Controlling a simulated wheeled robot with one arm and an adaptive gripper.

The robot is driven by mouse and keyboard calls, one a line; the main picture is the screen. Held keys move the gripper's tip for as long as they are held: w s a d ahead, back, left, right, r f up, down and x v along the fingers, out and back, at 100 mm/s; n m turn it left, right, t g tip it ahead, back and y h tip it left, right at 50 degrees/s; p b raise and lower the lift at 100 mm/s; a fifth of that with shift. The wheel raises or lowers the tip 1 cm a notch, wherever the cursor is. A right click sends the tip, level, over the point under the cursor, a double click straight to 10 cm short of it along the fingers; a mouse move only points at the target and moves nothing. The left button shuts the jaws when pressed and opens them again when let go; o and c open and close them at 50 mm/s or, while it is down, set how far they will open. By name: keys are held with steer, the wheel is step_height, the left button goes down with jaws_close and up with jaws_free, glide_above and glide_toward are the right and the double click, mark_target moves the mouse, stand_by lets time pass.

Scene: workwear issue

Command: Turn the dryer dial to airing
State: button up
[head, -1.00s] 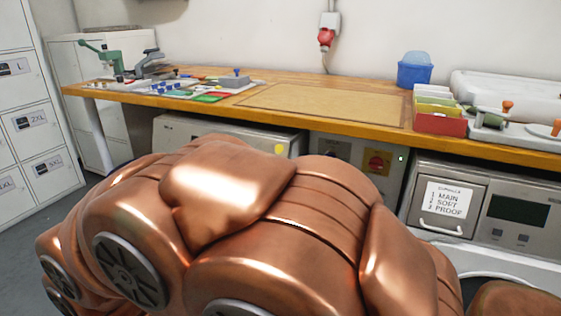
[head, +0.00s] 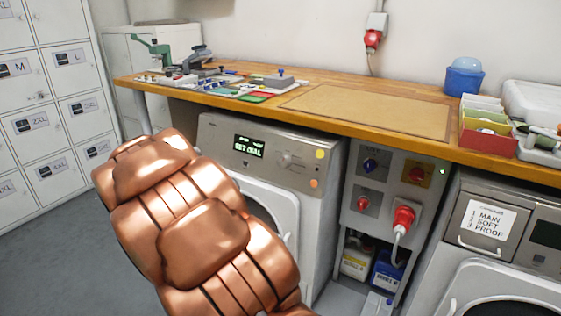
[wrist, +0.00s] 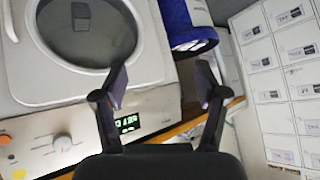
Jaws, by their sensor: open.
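The dryer (head: 215,135) stands under the bench, with a lit green display (head: 248,146) on its panel. Its round dial (head: 285,158) is right of the display; the pointer's setting is too small to read. The dial shows in the wrist view (wrist: 62,142) at lower left, where the machine appears upside down. My gripper (wrist: 162,78) is open and empty, its fingers apart in front of the machine, to the right of the dial in that view and not touching it. My copper arm hides part of the dryer door in the head view, and the gripper is hidden there.
A yellow disc (head: 320,154) and an orange one (head: 313,183) sit right of the dial. A socket panel with a red plug (head: 403,218) and a second machine (head: 480,275) stand to the right. A blue cylinder (wrist: 188,22) is near the right finger. Grey floor is open at left.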

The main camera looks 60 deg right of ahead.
steer(key=s+d+r+m+g+h+p, duration=0.1)
steer(key=d+m+h, duration=0.15)
steer(key=d, duration=0.45)
steer(key=s+d+r+m+h, duration=0.2)
steer(key=d+h, duration=0.2)
steer(key=d, duration=0.4)
steer(key=m+g+h+p, duration=0.2)
steer(key=m+g+h, duration=0.1)
steer(key=g+h, duration=0.2)
glide_toward(282, 163)
steer(key=d, duration=0.2)
steer(key=shift+w+d+f+b, duration=0.1)
steer(key=shift+w+d+b, duration=0.1)
steer(key=shift+d, duration=1.5)
steer(key=shift+w+d+f+b, duration=0.1)
steer(key=shift+d+b, duration=0.1)
steer(key=shift+d, duration=1.55)
steer(key=shift+r, duration=0.1)
steer(key=c, duration=1.1)
